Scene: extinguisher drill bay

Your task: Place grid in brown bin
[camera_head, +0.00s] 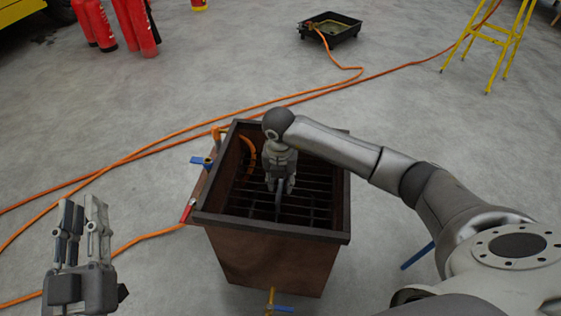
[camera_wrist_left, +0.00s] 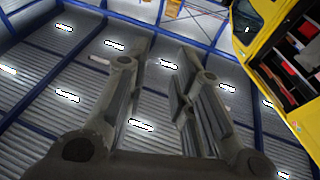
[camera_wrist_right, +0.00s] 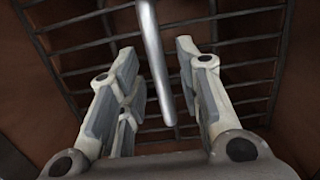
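The brown bin (camera_head: 275,258) stands on the floor in the middle of the head view, with its top open and a dark rim. The dark barred grid (camera_head: 312,196) lies level inside the bin, below the rim. My right gripper (camera_head: 279,188) reaches down into the bin, over the grid. In the right wrist view its fingers (camera_wrist_right: 158,85) are apart, with a light grey rod (camera_wrist_right: 156,65) between them. The rod rises from the grid, and I see a gap on both sides of it. My left gripper (camera_head: 82,215) is open and empty, pointing up at the lower left.
Orange hoses (camera_head: 150,150) run across the floor and to the bin. Blue-handled valves (camera_head: 203,161) stick out of its side and front. Red extinguishers (camera_head: 96,25), a black tray (camera_head: 330,27) and a yellow stand (camera_head: 495,40) are further back. Floor around the bin is mostly clear.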

